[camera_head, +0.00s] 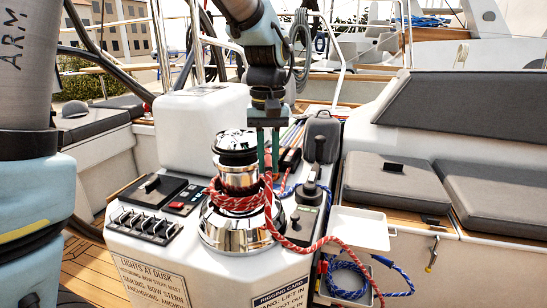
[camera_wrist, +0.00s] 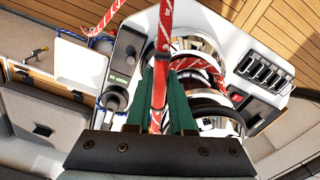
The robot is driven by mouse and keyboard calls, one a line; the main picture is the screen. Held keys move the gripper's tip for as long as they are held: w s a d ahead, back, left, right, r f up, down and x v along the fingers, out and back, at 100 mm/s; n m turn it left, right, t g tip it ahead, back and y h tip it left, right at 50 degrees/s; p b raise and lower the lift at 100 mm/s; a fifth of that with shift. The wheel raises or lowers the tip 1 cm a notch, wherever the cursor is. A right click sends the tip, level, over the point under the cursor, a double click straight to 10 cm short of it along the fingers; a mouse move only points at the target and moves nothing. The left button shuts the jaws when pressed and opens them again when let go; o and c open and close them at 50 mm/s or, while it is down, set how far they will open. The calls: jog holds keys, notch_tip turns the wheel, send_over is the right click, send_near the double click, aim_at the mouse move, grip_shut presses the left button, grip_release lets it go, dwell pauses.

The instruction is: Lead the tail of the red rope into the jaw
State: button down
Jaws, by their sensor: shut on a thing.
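A chrome winch (camera_head: 213,222) stands on the white console, with several turns of red rope (camera_head: 236,203) around its drum. Its dark-ringed top (camera_head: 234,143), where the jaw appears to be, is level with my fingers; the jaw slot itself is not clear. My gripper (camera_head: 268,172) points down just right of the winch top, its green fingers shut on the red rope. The wrist view shows the rope (camera_wrist: 160,90) between the fingers (camera_wrist: 161,105), with the winch (camera_wrist: 215,112) close beside them. The tail hangs below the fingers, then runs right over the console edge.
A control lever (camera_head: 312,175) and a dark pouch (camera_head: 320,137) stand right of the winch. A switch panel (camera_head: 146,225) lies left, a white box (camera_head: 203,122) behind. A white tray (camera_head: 358,228) and coiled blue rope (camera_head: 347,280) are at the right edge.

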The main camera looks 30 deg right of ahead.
jog(key=shift+a, duration=0.15)
jog(key=shift+s+a+m, duration=0.25)
jog(key=shift+a+m, duration=0.95)
jog(key=shift+m, duration=0.2)
jog(key=shift+p, duration=0.3)
jog(key=shift+w+a+r+m+p, duration=0.1)
jog(key=shift+a+m+p, duration=0.3)
jog(key=shift+a+m, duration=0.65)
jog(key=c, duration=1.2)
grip_release()
jog(key=shift+a, duration=0.15)
jog(key=shift+c, duration=0.2)
jog(key=o, duration=0.5)
jog(key=shift+o, duration=0.4)
jog(key=o, duration=0.4)
